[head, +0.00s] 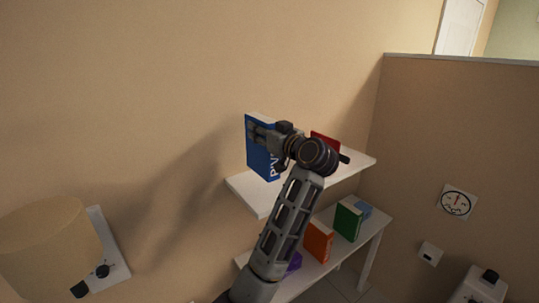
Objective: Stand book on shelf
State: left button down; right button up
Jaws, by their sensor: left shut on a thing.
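A blue book (260,163) with white lettering stands upright over the left end of the upper white shelf (256,198). My left gripper (262,134) is shut on the blue book, near its upper part. My arm and wrist hide part of the book and the middle of the shelf. I cannot tell whether the book's lower edge touches the shelf. My right gripper is not in the head view.
A red book (325,141) stands on the upper shelf behind my wrist. A lower white table (322,268) holds an orange book (318,241), a green book (347,221), a blue item (363,208) and a purple item (294,262). A lampshade (48,248) is at left.

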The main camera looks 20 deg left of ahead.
aim_at(263, 153)
pick_arm(q)
notch_tip(263, 153, down, 4)
jog(key=shift+r, duration=0.25)
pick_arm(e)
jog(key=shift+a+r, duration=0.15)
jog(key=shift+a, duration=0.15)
pick_arm(q)
jog(key=shift+f, duration=1.85)
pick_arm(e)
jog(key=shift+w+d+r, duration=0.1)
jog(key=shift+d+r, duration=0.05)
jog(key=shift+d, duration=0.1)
pick_arm(q)
jog(key=shift+p, duration=0.35)
jog(key=c, duration=0.9)
grip_release()
jog(key=shift+f, duration=0.1)
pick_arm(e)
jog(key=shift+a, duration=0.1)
